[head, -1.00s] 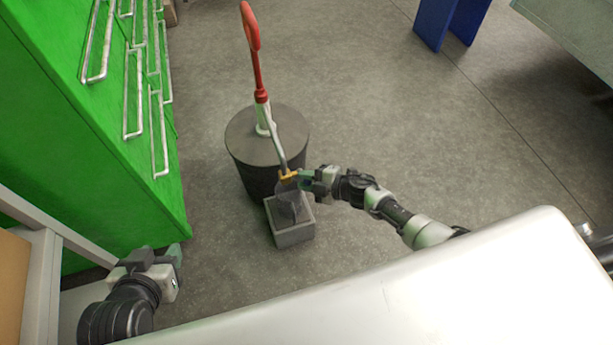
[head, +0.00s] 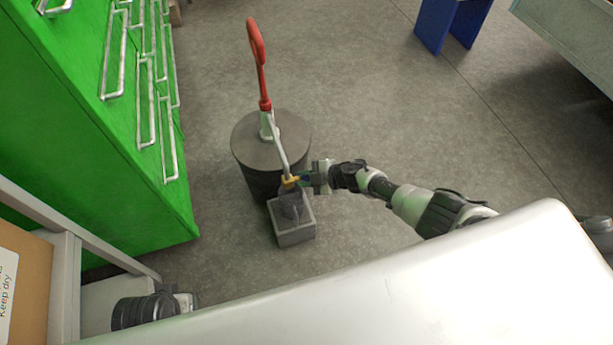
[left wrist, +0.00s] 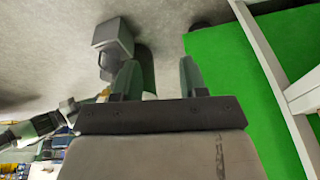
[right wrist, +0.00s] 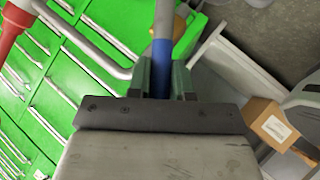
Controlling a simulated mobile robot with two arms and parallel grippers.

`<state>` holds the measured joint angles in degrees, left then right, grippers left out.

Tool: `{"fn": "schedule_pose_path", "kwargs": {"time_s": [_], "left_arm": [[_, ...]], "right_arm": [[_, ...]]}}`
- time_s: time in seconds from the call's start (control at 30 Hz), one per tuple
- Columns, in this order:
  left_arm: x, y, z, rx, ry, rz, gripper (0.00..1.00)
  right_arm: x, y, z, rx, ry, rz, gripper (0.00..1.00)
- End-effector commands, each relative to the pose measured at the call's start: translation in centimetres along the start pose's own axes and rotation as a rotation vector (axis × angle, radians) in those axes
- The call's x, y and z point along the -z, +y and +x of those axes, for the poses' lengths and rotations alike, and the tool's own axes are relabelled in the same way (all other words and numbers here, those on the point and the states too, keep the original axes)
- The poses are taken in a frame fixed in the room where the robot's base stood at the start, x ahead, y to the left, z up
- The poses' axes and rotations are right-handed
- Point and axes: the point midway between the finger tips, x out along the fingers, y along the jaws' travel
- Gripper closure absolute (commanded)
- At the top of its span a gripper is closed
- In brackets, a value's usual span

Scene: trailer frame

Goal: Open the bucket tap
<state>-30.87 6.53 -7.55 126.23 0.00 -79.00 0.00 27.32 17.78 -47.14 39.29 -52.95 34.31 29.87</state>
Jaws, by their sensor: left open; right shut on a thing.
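A dark bucket with a grey lid (head: 247,148) stands on the floor in the head view. A metal pipe (head: 280,150) runs down its front to a yellow tap (head: 290,181). My right gripper (head: 306,178) is at the tap's right side. In the right wrist view its fingers (right wrist: 161,76) are closed around a blue handle (right wrist: 162,58), which seems to be the tap's lever. A yellow part (right wrist: 181,24) shows behind it. My left gripper (head: 188,301) is low at the left, partly hidden; in the left wrist view its fingers (left wrist: 160,76) are apart and empty.
A red-handled rod (head: 257,50) rises from the lid. A dark vessel (head: 291,205) sits on a grey block (head: 294,233) below the tap. A green cabinet (head: 110,150) stands left. My white body fills the front.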

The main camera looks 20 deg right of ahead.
Motion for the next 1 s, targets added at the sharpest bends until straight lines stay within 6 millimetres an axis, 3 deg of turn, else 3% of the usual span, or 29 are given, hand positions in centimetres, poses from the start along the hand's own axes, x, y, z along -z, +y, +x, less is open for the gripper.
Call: {"fn": "schedule_pose_path", "kwargs": {"time_s": [0.3, 0.8, 0.83, 1.0], "left_arm": [[-0.6, 0.1, 3.0, -0.003, -0.015, 0.003, 0.57], [-0.8, 0.2, 3.6, -0.004, -0.018, 0.003, 0.57], [-0.8, 0.2, 3.6, -0.004, -0.018, 0.003, 0.57], [-0.8, 0.2, 3.6, -0.004, -0.019, 0.003, 0.57]], "right_arm": [[0.0, 0.5, 0.0, 0.047, -0.016, 0.048, 1.0], [0.0, 0.6, 0.1, 0.055, -0.017, 0.056, 1.0], [0.0, 0.6, 0.1, 0.055, -0.017, 0.056, 0.78], [0.0, 0.6, 0.1, 0.055, -0.016, 0.055, 0.54]]}}
